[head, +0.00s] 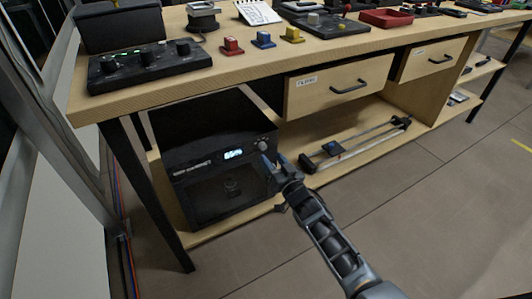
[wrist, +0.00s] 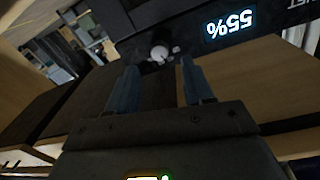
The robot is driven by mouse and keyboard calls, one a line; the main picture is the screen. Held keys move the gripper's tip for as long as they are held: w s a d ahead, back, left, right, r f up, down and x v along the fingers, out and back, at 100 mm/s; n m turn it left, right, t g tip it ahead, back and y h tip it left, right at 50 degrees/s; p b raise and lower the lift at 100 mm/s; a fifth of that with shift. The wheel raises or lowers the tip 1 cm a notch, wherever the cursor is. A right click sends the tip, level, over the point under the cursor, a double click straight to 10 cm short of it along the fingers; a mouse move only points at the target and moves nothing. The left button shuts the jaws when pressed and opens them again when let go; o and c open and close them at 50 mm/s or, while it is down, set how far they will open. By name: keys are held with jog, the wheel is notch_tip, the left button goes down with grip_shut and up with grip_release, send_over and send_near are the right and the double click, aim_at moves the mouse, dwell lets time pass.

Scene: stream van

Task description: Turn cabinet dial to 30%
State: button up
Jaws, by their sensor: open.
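The black cabinet (head: 215,150) stands on the low shelf under the workbench, with a dark window in its front. Its lit display (head: 233,154) also shows in the wrist view (wrist: 231,27), upside down, and reads 55%. The small pale dial (head: 263,145) is at the right of the display in the head view. In the wrist view the dial (wrist: 160,53) lies beyond my fingertips, between their lines. My gripper (head: 272,167) is open and empty, close to the cabinet front at the dial; its two fingers (wrist: 158,78) show apart in the wrist view. I cannot see contact with the dial.
A slim rail device (head: 355,143) lies on the shelf right of the cabinet. Drawers with black handles (head: 348,87) hang above it. A black panel with knobs (head: 150,62) and coloured blocks (head: 263,40) stand on the bench top. The floor (head: 440,200) in front is clear.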

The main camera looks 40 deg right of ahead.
aim_at(264, 148)
jog(key=shift+b+x, duration=0.5)
jog(key=shift+x, duration=2.1)
jog(key=shift+c, duration=0.4)
grip_shut()
